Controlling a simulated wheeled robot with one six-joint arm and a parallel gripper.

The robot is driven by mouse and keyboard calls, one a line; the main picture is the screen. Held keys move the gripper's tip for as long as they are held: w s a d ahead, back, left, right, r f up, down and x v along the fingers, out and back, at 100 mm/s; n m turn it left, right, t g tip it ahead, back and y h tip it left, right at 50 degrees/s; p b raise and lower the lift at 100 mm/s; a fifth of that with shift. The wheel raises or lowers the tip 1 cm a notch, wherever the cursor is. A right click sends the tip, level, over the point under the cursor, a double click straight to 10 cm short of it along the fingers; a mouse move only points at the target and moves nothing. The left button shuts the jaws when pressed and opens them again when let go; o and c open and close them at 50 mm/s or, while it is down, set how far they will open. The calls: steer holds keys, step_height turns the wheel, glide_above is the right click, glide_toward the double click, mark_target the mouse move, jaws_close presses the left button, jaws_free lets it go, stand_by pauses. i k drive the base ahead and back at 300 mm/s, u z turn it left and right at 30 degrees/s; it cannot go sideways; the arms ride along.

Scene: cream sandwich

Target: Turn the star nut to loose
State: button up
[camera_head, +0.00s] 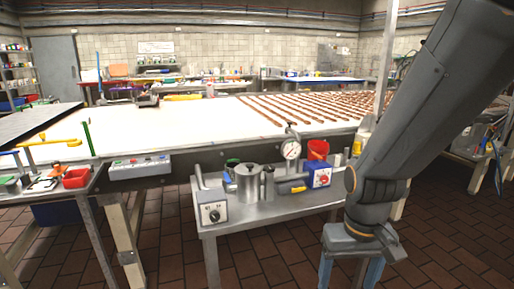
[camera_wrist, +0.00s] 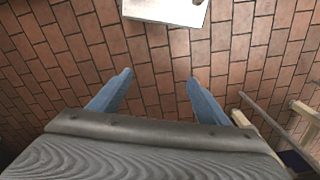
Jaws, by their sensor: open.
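My gripper (camera_wrist: 159,77) is open and empty, its two blue fingers apart over the brick floor in the wrist view. In the head view it points down at the lower right, in front of the small steel table (camera_head: 270,226). I cannot pick out the star nut for certain. On that table stand a grey box with a black knob (camera_head: 214,215), a metal pot (camera_head: 248,183), a round gauge (camera_head: 291,149) and a blue box with a red round part (camera_head: 319,176). My gripper is apart from all of them.
A long white table (camera_head: 200,125) with rows of brown strips lies behind the small table. A red cup (camera_head: 318,149) stands near the gauge. A side table with a red tray (camera_head: 77,178) is at the left. The tiled floor (camera_head: 440,250) at right front is clear.

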mark_target(269, 169)
steer(key=u, duration=1.75)
steer(key=i, duration=0.55)
steer(key=z, duration=1.75)
